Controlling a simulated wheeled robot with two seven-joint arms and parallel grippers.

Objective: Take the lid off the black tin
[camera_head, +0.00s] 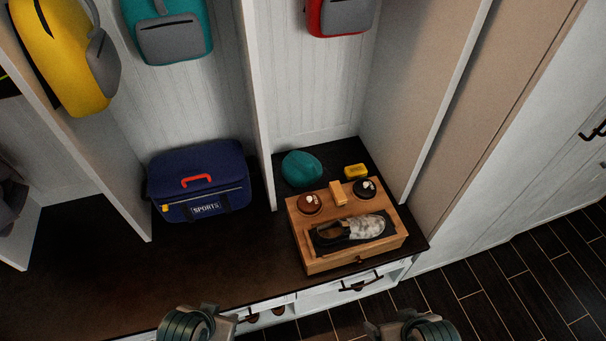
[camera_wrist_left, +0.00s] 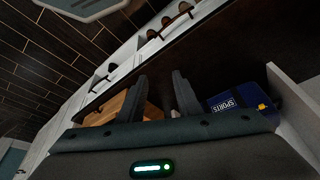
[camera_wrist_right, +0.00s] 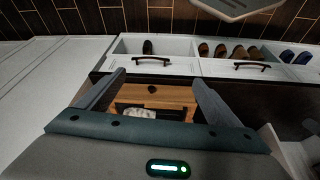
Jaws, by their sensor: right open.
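The black tin (camera_head: 365,188) is a small round tin with a pale mark on top, at the back right of a wooden shoe-care box (camera_head: 318,264). It sits upright, apparently with its lid on. Neither wrist view shows it clearly. My left gripper (camera_wrist_left: 158,88) is open and empty, in front of the bench and left of the box. My right gripper (camera_wrist_right: 157,78) is open wide and empty, in front of the bench near the box. Both are well short of the tin; the head view shows them at its bottom edge.
The box also holds a brown tin (camera_head: 310,204), a wooden block or brush (camera_head: 338,193) and a shoe (camera_head: 362,229). Behind it are a teal rounded object (camera_head: 301,168) and a yellow item (camera_head: 355,171). A blue sports bag (camera_head: 200,180) stands left, beyond a divider. The bench's front left is clear.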

